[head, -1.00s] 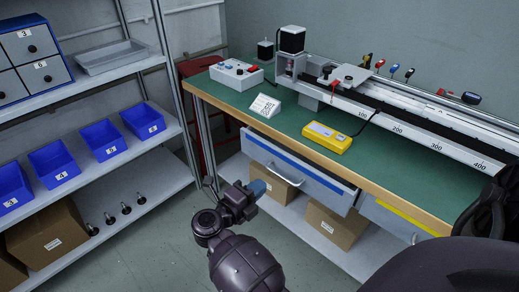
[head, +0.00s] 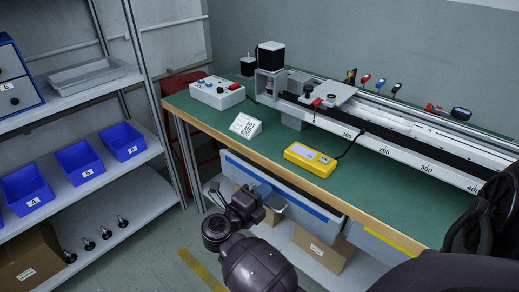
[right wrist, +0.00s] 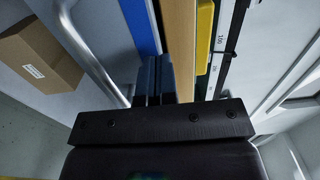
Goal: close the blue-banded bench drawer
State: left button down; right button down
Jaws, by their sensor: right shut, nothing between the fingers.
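The drawer with the blue band (head: 312,207) is under the front edge of the green-topped bench. Its pale front stands a little out from the bench, with a dark gap above its right part. My right gripper (head: 272,193) is shut and empty, in front of the drawer front near its handle, which it mostly hides in the head view. In the right wrist view the shut fingers (right wrist: 153,78) lie over the lower part of the blue band (right wrist: 140,25), between the metal handle (right wrist: 92,55) and the wooden bench edge. I cannot tell whether they touch the front. My left gripper is not in view.
A yellow-banded drawer (head: 385,240) is to the right. Cardboard boxes (head: 320,250) stand on the shelf below. A yellow device (head: 310,159), a control box (head: 217,92) and a rail gantry (head: 380,140) are on the bench. A shelf with blue bins (head: 80,160) stands left.

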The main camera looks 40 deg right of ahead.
aim_at(273, 184)
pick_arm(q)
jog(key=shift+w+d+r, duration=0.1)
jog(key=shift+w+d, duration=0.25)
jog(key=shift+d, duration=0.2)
pick_arm(e)
jog(key=shift+w+d, duration=0.1)
jog(key=shift+d, duration=0.65)
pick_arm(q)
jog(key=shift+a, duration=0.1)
pick_arm(e)
jog(key=shift+w+d+r+p, duration=0.15)
jog(key=shift+d+p, duration=0.15)
jog(key=shift+d, duration=1)
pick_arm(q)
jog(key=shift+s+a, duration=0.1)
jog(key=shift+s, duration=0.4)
pick_arm(e)
jog(key=shift+f, duration=0.2)
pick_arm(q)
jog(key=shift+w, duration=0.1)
pick_arm(e)
jog(key=shift+a, duration=0.15)
